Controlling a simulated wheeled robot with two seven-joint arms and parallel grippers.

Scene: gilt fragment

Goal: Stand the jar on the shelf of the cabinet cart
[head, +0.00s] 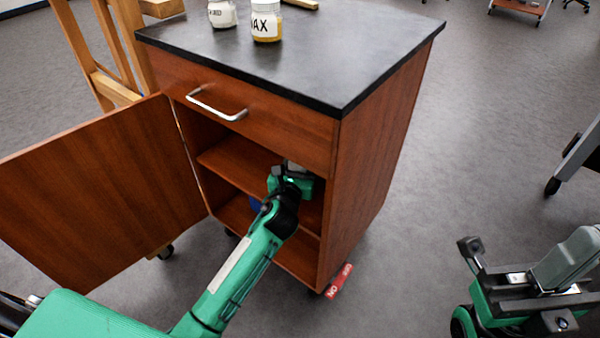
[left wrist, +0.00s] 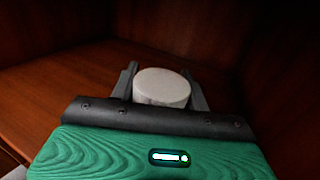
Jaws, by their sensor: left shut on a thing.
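My left gripper (head: 291,172) reaches through the open front of the cabinet cart (head: 372,150), at the height of its inner shelf (head: 228,158). It is shut on a jar, whose round whitish lid (left wrist: 162,86) shows between the two fingers in the left wrist view. The jar looks upright; its body is hidden below the lid by the gripper. I cannot tell whether its base touches the shelf. My right gripper (head: 515,283) is outside the cart at the lower right, with its fingers apart and nothing between them.
The cabinet door (head: 100,190) stands wide open to the left. On the dark top are a jar marked WAX (head: 266,22) and another white jar (head: 222,14). A blue thing (head: 256,205) is partly visible in the lower compartment. A red tag (head: 339,281) is by the cart's foot.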

